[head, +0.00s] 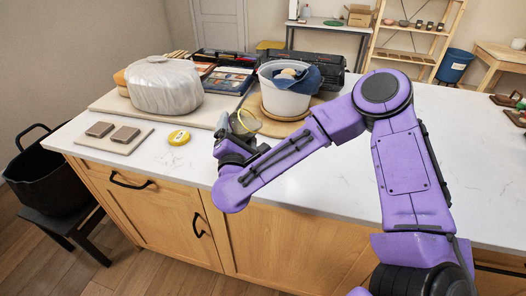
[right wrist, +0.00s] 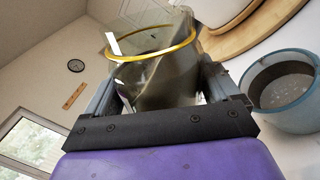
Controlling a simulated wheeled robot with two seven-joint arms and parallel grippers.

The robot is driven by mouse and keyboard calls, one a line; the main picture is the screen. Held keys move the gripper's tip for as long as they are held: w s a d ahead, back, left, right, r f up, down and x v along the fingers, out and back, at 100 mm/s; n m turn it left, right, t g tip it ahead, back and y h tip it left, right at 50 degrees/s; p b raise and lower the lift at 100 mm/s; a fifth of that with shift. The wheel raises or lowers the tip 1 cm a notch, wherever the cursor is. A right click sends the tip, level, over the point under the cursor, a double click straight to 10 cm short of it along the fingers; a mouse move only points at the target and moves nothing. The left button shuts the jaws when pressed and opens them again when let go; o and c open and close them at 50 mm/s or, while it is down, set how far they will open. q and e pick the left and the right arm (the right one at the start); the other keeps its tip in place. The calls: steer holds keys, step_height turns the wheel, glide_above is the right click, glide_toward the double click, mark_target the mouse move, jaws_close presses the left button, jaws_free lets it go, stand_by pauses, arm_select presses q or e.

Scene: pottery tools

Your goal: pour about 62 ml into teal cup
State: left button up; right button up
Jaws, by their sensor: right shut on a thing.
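My right gripper (head: 234,138) is shut on a clear jug (head: 246,121) with a yellow band. In the right wrist view the jug (right wrist: 160,70) sits between the fingers of my gripper (right wrist: 170,95), with murky grey-olive contents. The jug looks tilted; I cannot tell whether anything flows out. The teal cup (right wrist: 284,92) stands on the white counter to the right in the right wrist view, apart from the jug there, with a speckled grey inside. In the head view I cannot clearly make out the cup near the gripper. My left gripper is not in view.
A white bucket (head: 283,98) with a blue cloth stands on a round wooden board (head: 268,124) behind the gripper. A plastic-wrapped lump (head: 165,88), a yellow tape (head: 179,137) and a board with two brown blocks (head: 113,145) lie left. The counter's right side is mostly clear.

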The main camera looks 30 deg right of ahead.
steer(key=shift+f+m, duration=0.15)
steer(key=shift+m, duration=0.75)
steer(key=shift+r+n, duration=0.2)
steer(key=shift+n, duration=0.2)
steer(key=n, duration=0.1)
steer(key=f+n+b, duration=0.2)
steer(key=n, duration=0.1)
steer(key=shift+w+a, duration=0.2)
steer(key=shift+a, duration=0.1)
steer(key=shift+w+a+n, duration=0.1)
steer(key=shift+n, duration=0.3)
steer(key=shift+w+y, duration=0.15)
steer(key=shift+y, duration=0.15)
steer(key=shift+r, duration=0.15)
steer(key=shift+w+a+f+n, duration=0.1)
steer(key=shift+a+f+n, duration=0.1)
steer(key=shift+n, duration=0.2)
steer(key=shift+w+a+f+n+b, duration=0.25)
steer(key=shift+f+n, duration=0.25)
steer(key=shift+n, duration=0.25)
steer(key=shift+w+a+f+n+b, duration=0.1)
steer(key=shift+w+a+f+n, duration=0.15)
steer(key=shift+f+n, duration=0.35)
